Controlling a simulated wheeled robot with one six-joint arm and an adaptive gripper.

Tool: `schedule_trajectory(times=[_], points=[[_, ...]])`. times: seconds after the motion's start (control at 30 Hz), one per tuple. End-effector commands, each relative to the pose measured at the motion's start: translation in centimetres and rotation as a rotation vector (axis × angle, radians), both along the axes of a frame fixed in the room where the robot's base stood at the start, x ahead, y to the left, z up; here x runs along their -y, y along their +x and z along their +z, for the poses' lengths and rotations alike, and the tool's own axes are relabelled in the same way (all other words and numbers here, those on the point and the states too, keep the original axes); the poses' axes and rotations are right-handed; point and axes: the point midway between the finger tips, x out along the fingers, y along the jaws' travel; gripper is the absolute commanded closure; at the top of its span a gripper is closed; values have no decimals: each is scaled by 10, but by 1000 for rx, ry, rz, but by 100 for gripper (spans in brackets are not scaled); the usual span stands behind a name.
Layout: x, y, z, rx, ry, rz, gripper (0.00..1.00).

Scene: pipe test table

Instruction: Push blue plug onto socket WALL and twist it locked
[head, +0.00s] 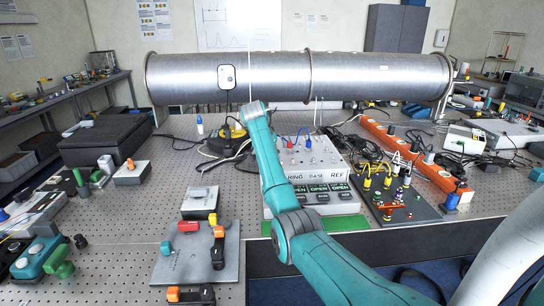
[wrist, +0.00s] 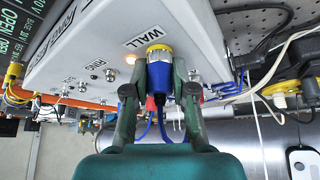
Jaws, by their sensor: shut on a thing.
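In the wrist view, the blue plug (wrist: 159,82) is between the two fingers of my gripper (wrist: 159,92), which is shut on it. A yellow ring (wrist: 158,50) sits at the plug's panel end, against the white panel (wrist: 85,55) just below the WALL label (wrist: 148,37). The plug is lined up with the socket there; the socket face is hidden, and I cannot tell how deep the plug sits or whether it is locked. Blue cable (wrist: 162,122) runs from the plug's rear. In the head view, the white panel box (head: 312,157) shows, but my arm hides the plug and gripper.
An orange lamp (wrist: 130,60) glows beside the plug. Metal studs (wrist: 95,65) and a RING label stand to its left. Cables (wrist: 265,70) lie close on the right. A large metal pipe (head: 280,75) spans above the table. A dark plug board (head: 400,210) stands right of the box.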

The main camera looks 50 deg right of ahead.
Motion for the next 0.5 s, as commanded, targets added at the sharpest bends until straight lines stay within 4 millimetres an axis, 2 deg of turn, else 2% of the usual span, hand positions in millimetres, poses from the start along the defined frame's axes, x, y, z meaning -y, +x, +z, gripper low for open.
schedule_trajectory(times=[0.17, 0.3, 0.33, 0.43, 0.5], points=[[1, -1, -3, -5, 3, -16, 100], [0, -1, -2, -6, 4, -136, 100], [1, -1, -3, -7, 4, -156, 73], [1, -2, -3, -5, 4, -149, 48], [1, -1, -2, -3, 3, -148, 46]])
